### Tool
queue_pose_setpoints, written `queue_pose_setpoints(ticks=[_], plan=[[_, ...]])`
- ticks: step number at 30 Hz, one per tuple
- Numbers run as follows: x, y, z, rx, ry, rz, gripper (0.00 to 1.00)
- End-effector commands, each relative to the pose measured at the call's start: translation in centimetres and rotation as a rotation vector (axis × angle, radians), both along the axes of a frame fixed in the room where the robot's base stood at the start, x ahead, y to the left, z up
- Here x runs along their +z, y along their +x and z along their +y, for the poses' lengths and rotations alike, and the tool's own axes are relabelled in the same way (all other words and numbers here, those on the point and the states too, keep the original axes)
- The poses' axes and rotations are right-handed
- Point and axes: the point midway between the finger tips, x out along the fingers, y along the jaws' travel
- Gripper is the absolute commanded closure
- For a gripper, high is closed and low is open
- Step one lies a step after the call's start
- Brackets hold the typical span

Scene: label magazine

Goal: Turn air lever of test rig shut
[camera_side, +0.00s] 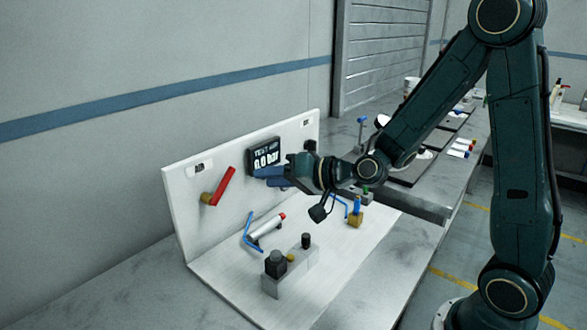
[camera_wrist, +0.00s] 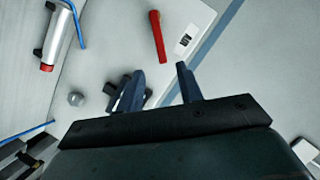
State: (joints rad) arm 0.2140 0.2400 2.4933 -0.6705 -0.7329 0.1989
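The white test rig (camera_side: 180,225) has an upright panel and a base plate. A red lever (camera_side: 222,185) on a brass valve sits at the panel's left, tilted up to the right. The red lever also shows in the wrist view (camera_wrist: 157,37), beyond my fingertips. A shorter blue lever (camera_side: 357,204) on a brass body stands at the base's right. I cannot read which one is the air lever. My gripper (camera_side: 261,178) is in front of the display, right of the red lever and apart from it. In the wrist view its fingers (camera_wrist: 160,68) are spread with nothing between.
The display (camera_side: 264,156) reads 0.0 bar. A silver cylinder with a red end (camera_side: 268,227), blue tubing (camera_side: 248,232) and a grey block with dark knobs (camera_side: 287,272) occupy the base. A dark object shows behind one finger. The base's front right is clear.

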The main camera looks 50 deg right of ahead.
Motion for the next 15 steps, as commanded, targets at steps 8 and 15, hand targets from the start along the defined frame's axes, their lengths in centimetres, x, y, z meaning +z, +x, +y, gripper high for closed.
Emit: queue_pose_setpoints(ticks=[8,15], plan=[[-1.0,3.3,1.1,0.004,0.0,0.0,0.64],[-1.9,6.5,2.1,0.003,0.0,0.0,0.64]])
